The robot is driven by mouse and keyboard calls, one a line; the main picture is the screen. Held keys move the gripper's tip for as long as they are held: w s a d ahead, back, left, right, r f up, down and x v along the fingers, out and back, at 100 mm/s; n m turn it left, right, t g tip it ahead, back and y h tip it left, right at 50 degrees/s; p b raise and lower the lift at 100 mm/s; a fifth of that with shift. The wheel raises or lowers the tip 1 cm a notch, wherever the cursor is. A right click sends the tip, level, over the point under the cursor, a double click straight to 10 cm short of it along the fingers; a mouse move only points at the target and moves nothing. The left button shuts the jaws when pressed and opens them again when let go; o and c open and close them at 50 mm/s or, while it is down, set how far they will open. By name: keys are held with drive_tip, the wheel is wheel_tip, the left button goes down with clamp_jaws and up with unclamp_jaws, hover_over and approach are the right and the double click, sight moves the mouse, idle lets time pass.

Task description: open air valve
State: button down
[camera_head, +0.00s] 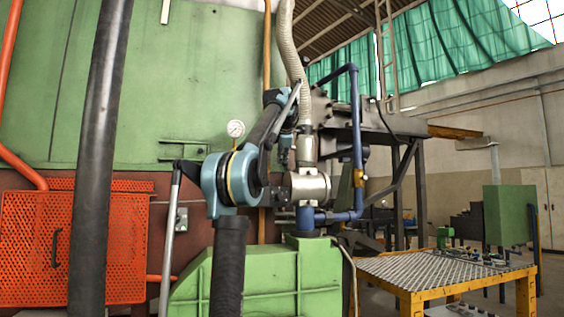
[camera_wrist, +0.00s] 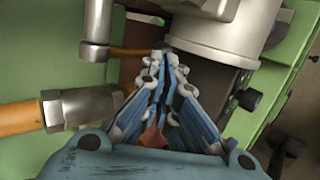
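A thin brown rod (camera_wrist: 130,52) runs from a grey metal fitting (camera_wrist: 98,30) to the fingertips. I cannot tell whether the tips touch it or whether it is the air valve's handle. In the head view my gripper (camera_head: 288,142) is small and partly hidden by my arm, beside the pipe (camera_head: 305,150) below the ribbed hose. A silver cylindrical body (camera_head: 309,187) sits under that pipe. No valve handle is clearly visible.
A pressure gauge (camera_head: 236,129) is left of the pipe. Blue piping (camera_head: 356,130) rises on the right. An orange pipe with a hex fitting (camera_wrist: 80,107) lies left of my fingers. A yellow-framed table (camera_head: 440,270) stands at right. A green housing (camera_head: 270,280) lies below.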

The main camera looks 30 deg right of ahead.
drive_tip(key=s+f+v, duration=0.1)
drive_tip(key=v, duration=1.2)
drive_tip(key=shift+s+a, duration=0.25)
drive_tip(key=shift+r, duration=0.1)
drive_tip(key=s+a+f+m+g+y, duration=0.1)
drive_tip(key=a+f+m, duration=0.1)
drive_tip(key=a+f, duration=0.8)
drive_tip(key=a+f+m+g+y, duration=0.1)
drive_tip(key=a+f+m+y, duration=0.15)
drive_tip(key=a+f, duration=0.75)
drive_tip(key=s+a+f+m+g+y, duration=0.1)
drive_tip(key=a+f+m, duration=0.35)
drive_tip(key=f, duration=0.95)
drive_tip(key=s+a+f+m+g, duration=0.1)
drive_tip(key=s+a+f, duration=0.3)
drive_tip(key=f, duration=0.9)
drive_tip(key=s+a+f+m+g, duration=0.1)
drive_tip(key=s+a+f, duration=0.4)
drive_tip(key=s+f, duration=0.5)
drive_tip(key=s+a+f+m+g, duration=0.1)
drive_tip(key=s+a+f+m, duration=0.2)
drive_tip(key=s+f, duration=0.5)
wheel_tip(320, 180, down, 11)
drive_tip(key=shift+a+r+g, duration=0.25)
drive_tip(key=shift+a+g, duration=0.15)
drive_tip(key=shift+a, duration=0.25)
